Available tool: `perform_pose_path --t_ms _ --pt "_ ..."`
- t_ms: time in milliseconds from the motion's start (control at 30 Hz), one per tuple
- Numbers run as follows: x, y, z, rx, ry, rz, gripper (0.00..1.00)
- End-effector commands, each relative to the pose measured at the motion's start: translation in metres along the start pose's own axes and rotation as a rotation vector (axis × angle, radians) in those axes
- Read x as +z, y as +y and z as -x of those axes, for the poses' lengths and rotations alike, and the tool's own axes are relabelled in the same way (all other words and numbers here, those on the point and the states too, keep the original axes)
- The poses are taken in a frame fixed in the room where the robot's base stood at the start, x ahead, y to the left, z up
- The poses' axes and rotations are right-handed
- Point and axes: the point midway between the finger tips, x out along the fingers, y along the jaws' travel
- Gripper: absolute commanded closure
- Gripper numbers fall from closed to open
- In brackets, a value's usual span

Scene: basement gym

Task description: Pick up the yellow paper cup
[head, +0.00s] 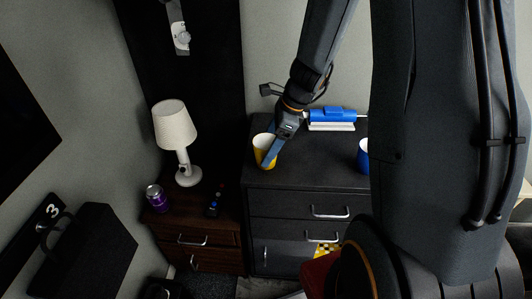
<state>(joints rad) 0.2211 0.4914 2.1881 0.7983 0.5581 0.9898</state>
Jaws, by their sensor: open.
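The yellow paper cup (260,151) stands upright near the left edge of the dark cabinet top (315,175), its white inside showing. My gripper (268,156) is open and reaches down at the cup from the upper right. One blue-grey finger overlaps the cup's right side in the picture. I cannot tell whether it touches the cup, and the other finger is hard to make out. Part of the cup's right side is hidden behind the finger.
A blue cup (363,156) stands to the right on the cabinet, partly hidden by my arm. A blue and white object (332,118) lies at the back. A lower brown cabinet (190,230) on the left holds a white lamp (176,128), a purple can (156,198) and a dark remote (213,207).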

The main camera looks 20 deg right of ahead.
Motion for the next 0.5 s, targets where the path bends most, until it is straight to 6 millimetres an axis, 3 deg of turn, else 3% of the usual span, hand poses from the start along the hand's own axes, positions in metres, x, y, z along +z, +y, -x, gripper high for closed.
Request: perform_pose_path --t_ms 200,467,500 --pt "0.0 0.0 -0.02 0.001 0.0 0.0 0.26" --pt "0.0 -0.001 -0.022 -0.001 -0.001 0.0 0.26" --pt "0.0 0.0 -0.022 -0.001 -0.001 0.0 0.32"
